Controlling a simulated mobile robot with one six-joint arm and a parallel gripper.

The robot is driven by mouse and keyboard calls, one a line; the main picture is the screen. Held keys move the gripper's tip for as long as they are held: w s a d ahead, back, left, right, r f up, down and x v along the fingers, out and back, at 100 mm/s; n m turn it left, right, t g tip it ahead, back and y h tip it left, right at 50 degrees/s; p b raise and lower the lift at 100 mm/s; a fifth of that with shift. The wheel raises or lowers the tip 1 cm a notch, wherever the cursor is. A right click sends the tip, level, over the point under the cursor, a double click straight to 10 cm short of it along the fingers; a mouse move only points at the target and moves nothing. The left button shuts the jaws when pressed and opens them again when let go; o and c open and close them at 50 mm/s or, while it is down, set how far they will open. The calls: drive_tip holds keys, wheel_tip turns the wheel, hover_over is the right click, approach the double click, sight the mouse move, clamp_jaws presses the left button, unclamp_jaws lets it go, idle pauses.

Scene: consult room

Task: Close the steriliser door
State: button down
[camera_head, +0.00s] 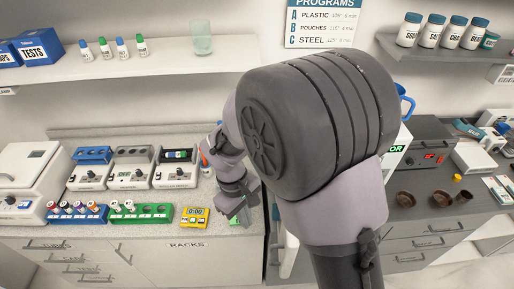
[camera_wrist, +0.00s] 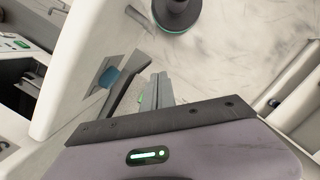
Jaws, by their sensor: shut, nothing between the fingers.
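The steriliser is mostly hidden behind my arm in the head view. A white front with a green-lit display (camera_head: 397,149) shows at the arm's right edge, with a blue curved handle-like part (camera_head: 406,101) above it; I cannot tell for sure that these belong to the steriliser. In the wrist view a large white panel (camera_wrist: 82,50), possibly its door, stands at the left with a blue patch on it. My gripper (camera_wrist: 155,92) is shut and empty just right of this panel. I cannot tell whether they touch. The door's angle is not clear.
On the left counter stand a white machine (camera_head: 28,175), several small devices, a blue rack (camera_head: 77,212), a green rack (camera_head: 140,213) and a yellow timer (camera_head: 194,217). The right counter holds brown bowls (camera_head: 405,198). Shelves with bottles hang above.

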drive_tip(key=s+d+f, duration=0.2)
drive_tip(key=f, duration=0.3)
drive_tip(key=s+d+f+n, duration=0.1)
drive_tip(key=s+d+f, duration=0.1)
drive_tip(key=f, duration=0.4)
drive_tip(key=shift+s+d+f+h, duration=0.15)
drive_tip(key=shift+s+f+h, duration=0.05)
drive_tip(key=shift+s+h, duration=0.1)
drive_tip(key=shift+n, duration=0.3)
